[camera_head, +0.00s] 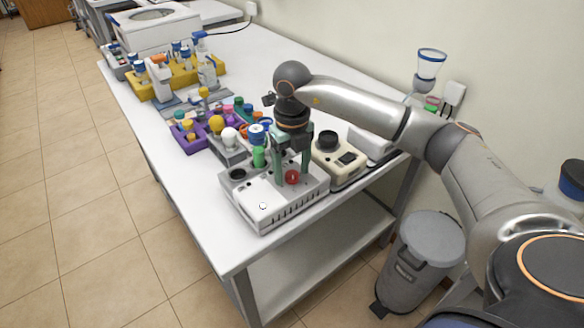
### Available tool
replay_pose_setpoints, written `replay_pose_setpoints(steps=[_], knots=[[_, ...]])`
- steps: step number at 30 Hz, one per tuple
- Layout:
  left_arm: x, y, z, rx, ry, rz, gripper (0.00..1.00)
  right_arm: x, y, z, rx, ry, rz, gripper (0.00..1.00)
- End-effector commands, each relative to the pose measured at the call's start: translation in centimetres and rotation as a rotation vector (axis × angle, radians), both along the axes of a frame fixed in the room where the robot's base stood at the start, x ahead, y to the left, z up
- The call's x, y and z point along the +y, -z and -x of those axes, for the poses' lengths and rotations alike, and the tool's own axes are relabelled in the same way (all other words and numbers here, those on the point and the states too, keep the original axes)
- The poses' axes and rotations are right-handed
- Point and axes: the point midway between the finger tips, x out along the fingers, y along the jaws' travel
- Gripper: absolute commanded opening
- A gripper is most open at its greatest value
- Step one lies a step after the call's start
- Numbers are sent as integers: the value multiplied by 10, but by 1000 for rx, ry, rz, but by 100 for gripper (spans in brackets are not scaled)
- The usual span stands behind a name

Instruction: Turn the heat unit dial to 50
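A light grey box unit (266,202) with vents along its front side stands near the table's front edge. A red round dial (292,177) sits on its top at the right; its markings are too small to read. My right gripper (292,173) points down over this unit, its two green-grey fingers apart, one on each side of the red dial. A gap shows between the dial and the fingers; I cannot tell their exact height. A green-bodied tube (259,156) with a blue-and-white top stands at the unit's back, left of the fingers. My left gripper is out of view.
A cream device (340,161) with a black knob stands close on the right. A purple rack (188,139) and a grey rack (229,148) with coloured-cap items stand behind left. A yellow rack (207,75) is farther back. A grey bin (416,259) stands on the floor.

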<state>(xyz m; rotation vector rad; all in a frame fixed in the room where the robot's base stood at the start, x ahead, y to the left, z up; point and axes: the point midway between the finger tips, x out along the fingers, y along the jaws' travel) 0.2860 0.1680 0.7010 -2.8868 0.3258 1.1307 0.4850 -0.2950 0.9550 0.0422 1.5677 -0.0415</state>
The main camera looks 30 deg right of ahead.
Motion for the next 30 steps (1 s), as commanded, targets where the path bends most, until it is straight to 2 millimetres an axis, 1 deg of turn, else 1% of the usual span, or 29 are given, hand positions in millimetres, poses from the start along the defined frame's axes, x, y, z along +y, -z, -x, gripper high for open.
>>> replay_pose_setpoints(steps=[7, 11, 14, 21, 24, 27, 30], knots=[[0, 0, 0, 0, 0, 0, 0, 0, 0, 1, 2, 0, 0, 72], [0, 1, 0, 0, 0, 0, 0, 0, -8, 0, 0, 0, -1, 72], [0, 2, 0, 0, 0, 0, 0, 0, -24, 0, -3, -1, -1, 72], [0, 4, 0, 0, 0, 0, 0, 0, -78, 0, -3, -1, -1, 72], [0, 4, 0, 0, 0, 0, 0, 0, -98, 0, -3, 0, -1, 72], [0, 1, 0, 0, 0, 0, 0, 0, -113, 0, -1, -1, 1, 72], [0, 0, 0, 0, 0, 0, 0, 0, -121, 0, 0, 0, 0, 72]])
